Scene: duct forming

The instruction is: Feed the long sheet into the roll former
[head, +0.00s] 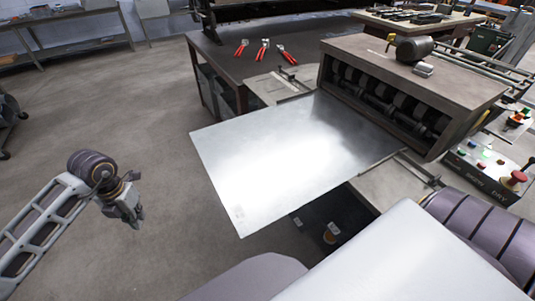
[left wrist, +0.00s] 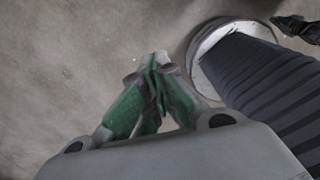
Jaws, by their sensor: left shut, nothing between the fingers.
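The long sheet (head: 290,150), flat shiny metal, lies across the infeed side of the roll former (head: 410,75) in the head view. Its far right edge is up against the opening with the dark rollers (head: 385,97); whether it is between them I cannot tell. Its near left end juts past the machine over the floor. My left gripper (head: 135,218) is left of the sheet, apart from it, pointing down. In the left wrist view its green fingers (left wrist: 157,70) are together and empty.
A control box (head: 490,170) with coloured buttons and a red knob stands right of the machine. Red-handled tools (head: 265,48) lie on a dark table (head: 222,58) behind. The floor (head: 100,115) around my left gripper is clear.

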